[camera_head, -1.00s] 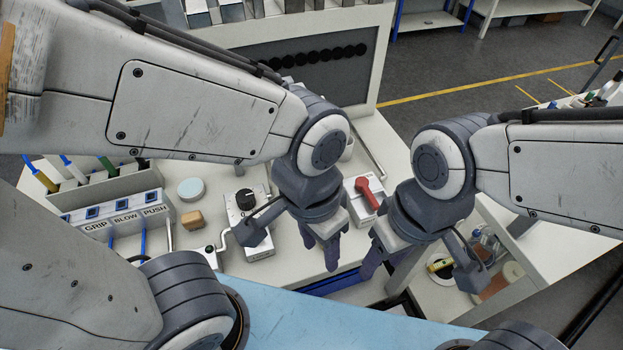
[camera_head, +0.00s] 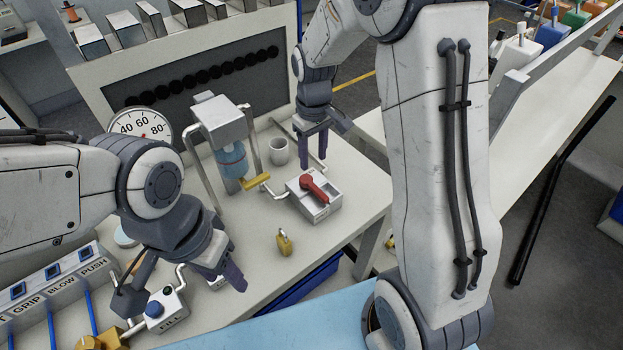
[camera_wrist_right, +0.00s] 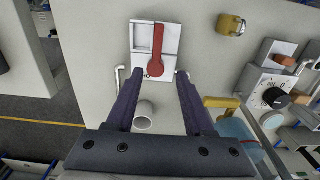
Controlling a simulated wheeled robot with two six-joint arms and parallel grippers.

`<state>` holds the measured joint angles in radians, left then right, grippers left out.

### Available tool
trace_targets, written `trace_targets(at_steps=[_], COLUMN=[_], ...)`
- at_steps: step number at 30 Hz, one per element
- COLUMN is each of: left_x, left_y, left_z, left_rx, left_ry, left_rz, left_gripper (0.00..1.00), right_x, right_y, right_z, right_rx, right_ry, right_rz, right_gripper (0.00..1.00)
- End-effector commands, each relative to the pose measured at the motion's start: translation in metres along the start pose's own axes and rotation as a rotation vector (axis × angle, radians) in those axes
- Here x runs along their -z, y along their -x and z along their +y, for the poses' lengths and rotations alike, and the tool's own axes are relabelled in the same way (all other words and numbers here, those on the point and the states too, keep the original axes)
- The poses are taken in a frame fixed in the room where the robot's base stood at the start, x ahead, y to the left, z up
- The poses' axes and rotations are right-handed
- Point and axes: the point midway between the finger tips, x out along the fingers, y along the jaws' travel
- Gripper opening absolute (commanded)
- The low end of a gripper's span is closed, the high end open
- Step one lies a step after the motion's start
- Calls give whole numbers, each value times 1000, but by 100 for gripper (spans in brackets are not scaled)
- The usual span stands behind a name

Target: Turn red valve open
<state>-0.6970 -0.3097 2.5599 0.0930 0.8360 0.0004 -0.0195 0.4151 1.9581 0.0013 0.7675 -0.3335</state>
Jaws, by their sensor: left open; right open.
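The red valve handle (camera_head: 314,186) sits on a white box (camera_head: 325,208) on the bench, right of centre in the head view. In the right wrist view the red handle (camera_wrist_right: 157,50) lies ahead of the fingertips, pointing up the picture on its white box (camera_wrist_right: 142,40). My right gripper (camera_head: 313,160) is open and empty, behind and above the valve, not touching it. Its two fingers also show in the right wrist view (camera_wrist_right: 158,75), apart with bench between them. My left gripper (camera_head: 222,280) is open and empty over the bench at the left front.
A white cup (camera_head: 279,151) and a stand with a blue container (camera_head: 232,158) are close to the valve. A padlock (camera_head: 284,243) lies in front of it. A gauge (camera_head: 143,125) stands further left. A FILL button box (camera_head: 160,308) is near my left gripper.

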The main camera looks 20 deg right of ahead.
Motion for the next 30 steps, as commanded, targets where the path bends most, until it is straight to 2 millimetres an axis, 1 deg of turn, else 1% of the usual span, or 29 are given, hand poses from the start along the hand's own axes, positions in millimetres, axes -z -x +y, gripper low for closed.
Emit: trace_targets(at_steps=[2, 5, 12, 18, 21, 24, 30], left_x=[0, 0, 1, 1, 1, 1, 1], left_y=[1, 3, 12, 17, 18, 19, 18], left_z=[0, 0, 1, 1, 1, 1, 1], left_rx=[0, 0, 0, 0, 0, 0, 0], left_ry=[0, 0, 1, 1, 1, 1, 1], left_rz=[0, 0, 0, 0, 0, 0, 0], left_gripper=[50, 50, 50, 50, 50, 50, 50], right_x=[2, 2, 1, 1, 2, 2, 2], right_y=[-7, -18, -62, -93, -102, -106, -108], right_z=[7, 7, 5, 5, 5, 5, 5], right_rx=[0, 0, 2, 1, 0, -1, -1], right_ry=[-6, -5, -3, -3, -4, -4, -4], right_rz=[-3, -5, -8, -6, -4, -1, 0], right_gripper=[52, 52, 52, 52, 52, 52, 52])
